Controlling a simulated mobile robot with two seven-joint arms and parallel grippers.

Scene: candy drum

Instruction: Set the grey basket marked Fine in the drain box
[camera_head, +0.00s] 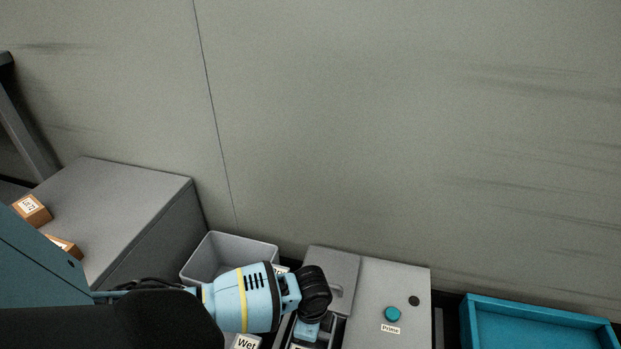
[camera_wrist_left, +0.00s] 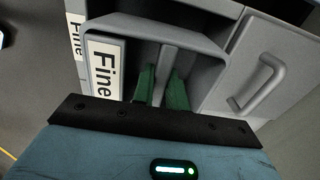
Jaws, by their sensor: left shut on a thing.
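The grey basket marked Fine (camera_wrist_left: 140,22) fills the middle of the left wrist view, its white label (camera_wrist_left: 105,68) facing up. My left gripper (camera_wrist_left: 162,88) has its green fingers shut on the basket's middle bar. In the head view, my left gripper (camera_head: 308,328) points down beside the grey lid, and it and the arm hide most of the basket. An open, empty-looking grey box (camera_head: 229,250) stands left of the gripper; no readable label shows that it is the drain box. My right gripper is not in view.
A grey lid with a handle (camera_head: 333,272) lies right of the gripper, on a grey unit with a teal Prime button (camera_head: 392,314). A teal tray (camera_head: 540,306) is at the right. Orange-brown blocks (camera_head: 33,209) sit on a grey cabinet (camera_head: 120,200) at the left.

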